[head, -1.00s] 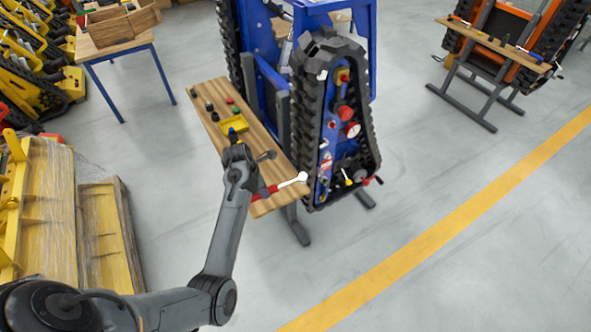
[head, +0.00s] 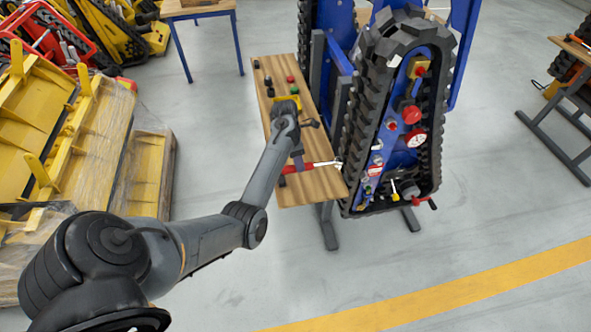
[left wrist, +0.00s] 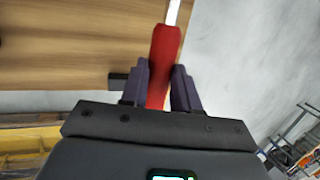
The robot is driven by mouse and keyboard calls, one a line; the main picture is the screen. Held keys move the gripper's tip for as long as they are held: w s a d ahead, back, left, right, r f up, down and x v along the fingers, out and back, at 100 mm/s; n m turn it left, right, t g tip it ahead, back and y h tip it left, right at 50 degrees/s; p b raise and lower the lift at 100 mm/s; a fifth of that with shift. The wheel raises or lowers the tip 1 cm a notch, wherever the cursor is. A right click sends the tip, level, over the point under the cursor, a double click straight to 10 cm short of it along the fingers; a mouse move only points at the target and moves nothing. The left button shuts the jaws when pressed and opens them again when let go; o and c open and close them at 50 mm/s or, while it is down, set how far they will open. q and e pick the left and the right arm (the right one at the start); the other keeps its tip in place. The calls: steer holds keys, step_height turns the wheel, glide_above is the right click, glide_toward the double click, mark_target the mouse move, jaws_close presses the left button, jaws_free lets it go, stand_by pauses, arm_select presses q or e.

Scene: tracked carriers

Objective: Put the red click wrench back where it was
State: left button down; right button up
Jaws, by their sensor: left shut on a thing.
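The red click wrench (head: 316,164) has a red handle and a pale shaft and head pointing right. It is over the near part of the wooden bench (head: 308,190). My left gripper (head: 297,164) is shut on its red handle. In the left wrist view the red handle (left wrist: 164,55) sits between the two dark fingers of the gripper (left wrist: 164,85), with the shaft pointing away. I cannot tell whether the wrench touches the bench top or is held just above it. My right gripper is not in view.
A yellow tray (head: 289,100) and several small knobs stand farther back on the bench. A blue tracked carrier (head: 408,150) stands close along the bench's right side. In the left wrist view a small black block (left wrist: 118,80) lies at the bench edge. Yellow parts (head: 60,130) stand left.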

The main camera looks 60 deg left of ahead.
arm_select(q)
steer(key=shift+a+f+b, duration=0.2)
steer(key=shift+a+f, duration=0.3)
steer(key=shift+f, duration=0.45)
steer(key=shift+a+f+b, duration=0.25)
steer(key=shift+a+f, duration=0.25)
steer(key=shift+f, duration=0.45)
steer(key=shift+a+f+b, duration=0.2)
steer(key=shift+a+f, duration=0.3)
steer(key=shift+f, duration=0.45)
steer(key=c, duration=0.8)
jaws_free()
steer(key=shift+f, duration=0.1)
